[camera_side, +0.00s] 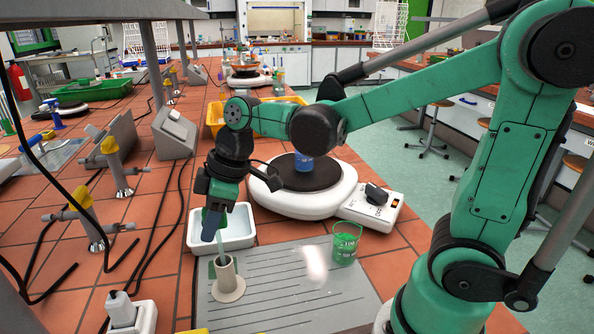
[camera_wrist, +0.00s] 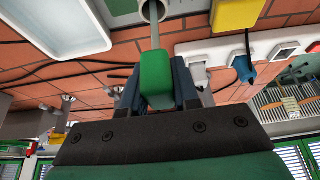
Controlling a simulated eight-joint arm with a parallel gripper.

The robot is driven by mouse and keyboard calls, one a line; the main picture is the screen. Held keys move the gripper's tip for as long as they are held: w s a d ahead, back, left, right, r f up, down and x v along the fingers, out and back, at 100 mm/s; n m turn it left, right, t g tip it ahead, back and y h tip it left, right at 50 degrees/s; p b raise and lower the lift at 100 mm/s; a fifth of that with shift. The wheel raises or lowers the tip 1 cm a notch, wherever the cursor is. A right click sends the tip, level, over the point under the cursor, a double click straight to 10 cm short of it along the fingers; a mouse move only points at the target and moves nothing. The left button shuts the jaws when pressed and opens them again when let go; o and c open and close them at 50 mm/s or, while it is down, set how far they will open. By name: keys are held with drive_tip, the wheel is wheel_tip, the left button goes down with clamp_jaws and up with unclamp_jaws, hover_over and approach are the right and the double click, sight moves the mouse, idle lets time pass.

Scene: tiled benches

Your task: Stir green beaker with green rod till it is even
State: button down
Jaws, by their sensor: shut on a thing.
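My gripper (camera_side: 212,222) points down above the beige holder (camera_side: 227,277) on the grey mat. In the wrist view its fingers (camera_wrist: 158,92) are shut on the green handle of the green rod (camera_wrist: 155,75). The rod's thin grey shaft (camera_side: 221,247) runs down, slightly tilted, to the mouth of the holder, which also shows in the wrist view (camera_wrist: 152,10). The lower end of the rod is hidden there. The green beaker (camera_side: 345,243) stands upright at the mat's right edge, well right of my gripper. Its contents are too small to judge for evenness.
A white hotplate (camera_side: 310,205) with a blue beaker (camera_side: 303,162) on it stands behind the mat. A white tray (camera_side: 236,238) lies close behind the holder. Gas taps (camera_side: 95,225) and black cables are at left. The mat between holder and green beaker is clear.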

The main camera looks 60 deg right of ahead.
drive_tip(key=shift+r, duration=3.8)
wheel_tip(320, 180, up, 8)
